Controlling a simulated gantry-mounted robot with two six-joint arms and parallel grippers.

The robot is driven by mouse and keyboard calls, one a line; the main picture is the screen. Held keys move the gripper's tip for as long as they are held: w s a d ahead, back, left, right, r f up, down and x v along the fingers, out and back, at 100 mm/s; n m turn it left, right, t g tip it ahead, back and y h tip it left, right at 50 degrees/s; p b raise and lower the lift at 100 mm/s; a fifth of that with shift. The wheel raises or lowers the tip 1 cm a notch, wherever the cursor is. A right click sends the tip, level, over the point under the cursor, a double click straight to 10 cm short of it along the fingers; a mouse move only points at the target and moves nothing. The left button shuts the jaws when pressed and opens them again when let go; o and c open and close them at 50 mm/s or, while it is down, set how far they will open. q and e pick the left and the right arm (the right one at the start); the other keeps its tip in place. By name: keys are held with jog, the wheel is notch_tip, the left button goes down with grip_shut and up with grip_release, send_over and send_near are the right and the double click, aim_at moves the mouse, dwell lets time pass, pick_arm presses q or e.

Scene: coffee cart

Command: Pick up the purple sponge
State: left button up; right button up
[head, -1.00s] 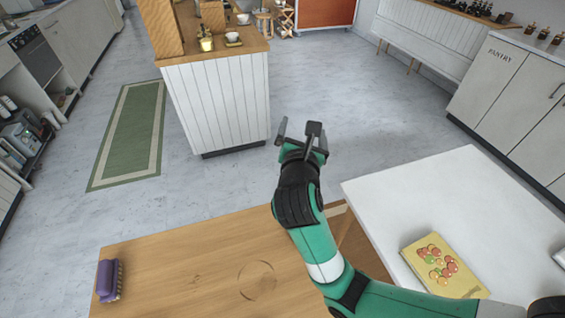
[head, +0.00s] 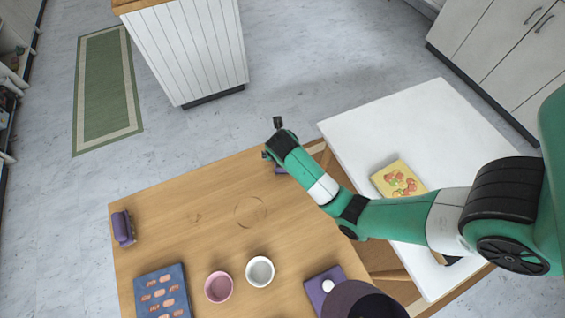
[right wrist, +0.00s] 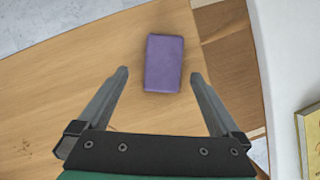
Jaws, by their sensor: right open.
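The purple sponge (right wrist: 164,63) lies flat on the wooden table in the right wrist view, near the table's edge. In the head view only a bit of the purple sponge (head: 281,170) shows beside my right gripper (head: 271,141), which partly hides it. My right gripper is open and empty. In the right wrist view its fingers (right wrist: 160,74) point toward the sponge, with one fingertip to each side of its near end and gaps on both sides. My left gripper is not in view.
The wooden table (head: 175,260) also holds a purple brush (head: 122,228), a blue patterned book (head: 162,292), a pink bowl (head: 219,288), a white bowl (head: 260,271) and a purple square item (head: 319,290). A white tabletop (head: 420,125) with a yellow book (head: 398,180) stands at right.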

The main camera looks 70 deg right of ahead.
jog(key=b+x, duration=0.1)
jog(key=x, duration=0.1)
jog(key=b+x, duration=0.1)
jog(key=s+b+x, duration=0.1)
jog(key=x, duration=0.1)
jog(key=shift+w+d+f, duration=0.15)
jog(key=shift+f, duration=0.25)
jog(key=shift+r, duration=0.1)
jog(key=shift+c, duration=0.2)
jog(key=c, duration=1.4)
jog(key=shift+r+p, duration=0.4)
jog(key=shift+r, duration=0.2)
notch_tip(320, 180, up, 3)
jog(key=shift+p, duration=1.1)
jog(key=a+r+p, duration=0.1)
jog(key=s+a+r+p, duration=0.2)
jog(key=r, duration=0.1)
jog(key=shift+r, duration=0.1)
jog(key=s+a+r+p, duration=0.4)
jog(key=s+a, duration=0.2)
jog(key=a, duration=0.2)
jog(key=shift+a+r, duration=0.25)
jog(key=shift+r, duration=0.05)
